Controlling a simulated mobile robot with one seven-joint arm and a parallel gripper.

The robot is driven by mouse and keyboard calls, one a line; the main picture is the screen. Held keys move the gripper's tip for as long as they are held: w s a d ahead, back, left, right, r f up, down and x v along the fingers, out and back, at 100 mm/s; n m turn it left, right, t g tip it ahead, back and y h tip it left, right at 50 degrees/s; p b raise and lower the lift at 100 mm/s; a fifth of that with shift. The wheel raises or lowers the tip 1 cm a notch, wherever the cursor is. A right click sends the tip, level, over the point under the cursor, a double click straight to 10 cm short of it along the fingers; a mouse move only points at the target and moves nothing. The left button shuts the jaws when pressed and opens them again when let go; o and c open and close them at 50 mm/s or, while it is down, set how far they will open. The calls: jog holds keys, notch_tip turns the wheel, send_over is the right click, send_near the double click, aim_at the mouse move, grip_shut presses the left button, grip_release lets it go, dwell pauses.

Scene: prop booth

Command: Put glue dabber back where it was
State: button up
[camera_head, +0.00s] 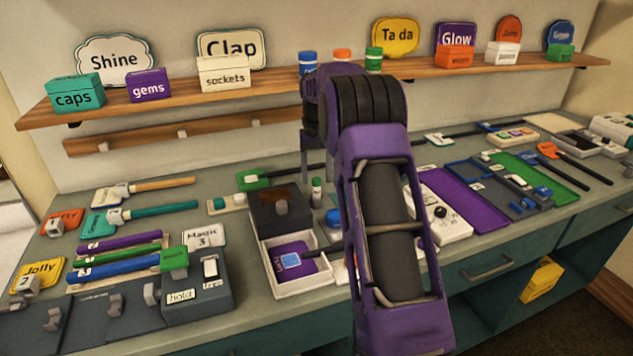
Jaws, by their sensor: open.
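A small bottle with a green cap and a pale label (316,190) stands upright on the worktop; it may be the glue dabber, but its label is too small to read. My gripper (317,176) points down just above and around its top, with a finger on either side. The jaws are open, and I cannot tell whether either finger touches the bottle. My purple arm hides part of the worktop to the right of it.
A dark box (278,212) stands close left of the bottle, with an open white tray (305,279) in front. A blue round-topped item (334,218) is close right. A wooden shelf (290,87) with boxes, signs and capped jars runs behind. Tools crowd the worktop.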

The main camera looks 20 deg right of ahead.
notch_tip(320, 180, up, 9)
jog(key=p, duration=0.1)
jog(key=shift+r, duration=0.1)
dwell(0.4)
